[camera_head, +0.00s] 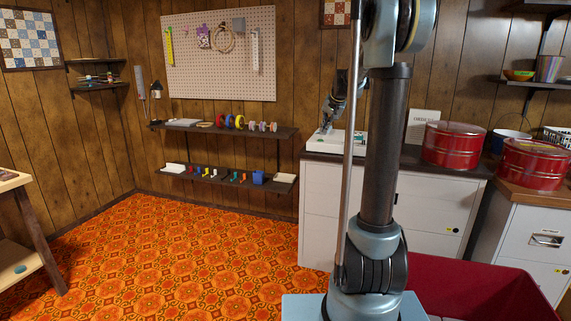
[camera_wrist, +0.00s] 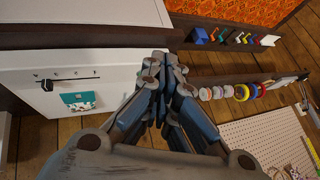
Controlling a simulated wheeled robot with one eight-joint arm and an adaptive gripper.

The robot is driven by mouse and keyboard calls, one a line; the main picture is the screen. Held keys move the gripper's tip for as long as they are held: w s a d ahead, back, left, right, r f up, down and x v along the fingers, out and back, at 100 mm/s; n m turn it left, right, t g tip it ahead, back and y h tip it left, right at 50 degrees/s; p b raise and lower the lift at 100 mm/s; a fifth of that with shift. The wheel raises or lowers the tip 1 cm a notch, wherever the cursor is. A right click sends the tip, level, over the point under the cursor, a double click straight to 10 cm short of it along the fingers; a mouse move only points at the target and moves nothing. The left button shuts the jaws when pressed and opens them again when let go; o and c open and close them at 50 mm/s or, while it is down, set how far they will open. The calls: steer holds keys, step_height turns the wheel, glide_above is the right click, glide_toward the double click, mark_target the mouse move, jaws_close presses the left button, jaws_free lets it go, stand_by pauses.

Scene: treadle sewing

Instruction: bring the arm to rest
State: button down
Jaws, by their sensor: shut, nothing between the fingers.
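My gripper (camera_wrist: 166,62) fills the middle of the wrist view, its two blue-grey fingers drawn together with nothing between them. In the head view my gripper (camera_head: 328,118) shows small behind my dark arm column, hanging above a white board (camera_head: 333,140) on the cabinet. The white board also shows in the wrist view (camera_wrist: 28,72), with a row of small marks, a black piece and a teal patch (camera_wrist: 78,100). My gripper appears apart from it. Part of my arm is hidden behind the column in the head view.
Two shelves (camera_head: 225,129) with tape rolls and small coloured items are left of my arm, below a pegboard (camera_head: 220,60). Red tins (camera_head: 453,146) stand on the white cabinet (camera_head: 430,200) and right counter. A dark red bin (camera_head: 480,292) is in front. The orange floor (camera_head: 180,245) is clear.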

steer(key=s+f+n+g, duration=0.1)
steer(key=s+f, duration=0.1)
steer(key=s, duration=1.4)
steer(key=s+f+n+g, duration=0.1)
steer(key=s+f, duration=0.5)
steer(key=s, duration=0.5)
steer(key=s+f+n+g+h, duration=0.1)
steer(key=s+f, duration=0.5)
steer(key=s, duration=0.6)
steer(key=s+d+f+g+h, duration=0.1)
steer(key=s+f, duration=0.5)
steer(key=s, duration=0.6)
steer(key=shift+s+f+n+g, duration=0.2)
steer(key=shift+f+n+g, duration=0.1)
steer(key=shift+f+n, duration=0.1)
steer(key=shift+d, duration=0.1)
steer(key=shift+w+f, duration=0.2)
steer(key=shift+w, duration=0.25)
